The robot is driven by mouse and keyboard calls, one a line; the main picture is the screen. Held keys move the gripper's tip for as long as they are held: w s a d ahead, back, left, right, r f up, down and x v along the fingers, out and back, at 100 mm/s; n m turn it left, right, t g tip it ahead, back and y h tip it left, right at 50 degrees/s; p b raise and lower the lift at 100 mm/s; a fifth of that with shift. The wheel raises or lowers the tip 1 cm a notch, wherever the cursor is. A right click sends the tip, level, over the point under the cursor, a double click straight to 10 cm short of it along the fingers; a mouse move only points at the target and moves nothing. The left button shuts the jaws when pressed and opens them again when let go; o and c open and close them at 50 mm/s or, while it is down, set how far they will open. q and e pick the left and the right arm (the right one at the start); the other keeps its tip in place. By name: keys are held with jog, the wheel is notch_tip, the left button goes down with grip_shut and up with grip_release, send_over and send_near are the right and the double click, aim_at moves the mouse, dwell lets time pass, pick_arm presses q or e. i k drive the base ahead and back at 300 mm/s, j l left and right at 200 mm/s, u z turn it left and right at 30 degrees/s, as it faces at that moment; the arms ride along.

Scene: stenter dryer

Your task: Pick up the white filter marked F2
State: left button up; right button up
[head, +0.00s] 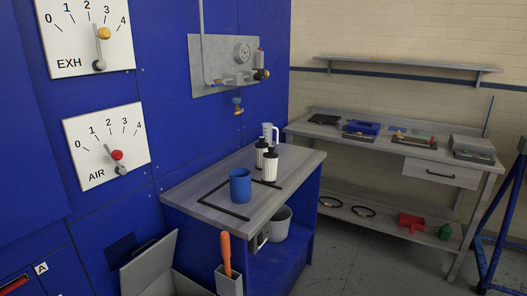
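Two white ribbed cylinders with dark tops, which look like filters, stand upright on the grey-topped bench (185,200) in the head view. The nearer white filter (270,167) stands a little to the right. The farther white filter (260,155) stands just behind it to the left and is partly covered. No F2 mark can be read on either one at this size. Neither of my grippers is in view.
A blue cup (240,186) stands left of the filters, within dark strips on the benchtop. A pale jug (268,132) stands behind. A grey bucket (276,222) sits below. An open grey box (150,265) and an orange-handled tool (226,252) are in front. A workbench (380,150) stands behind.

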aim_at(261, 147)
jog(key=i+l+u, duration=0.1)
jog(key=i+l, duration=0.5)
jog(key=l, duration=0.15)
jog(key=i+l+u, duration=0.15)
jog(key=i+l, duration=0.15)
jog(key=i+l+u, duration=0.1)
jog(key=i+l, duration=0.2)
jog(key=l, duration=0.2)
jog(key=i+l, duration=0.25)
jog(key=l, duration=0.2)
jog(key=u, duration=0.05)
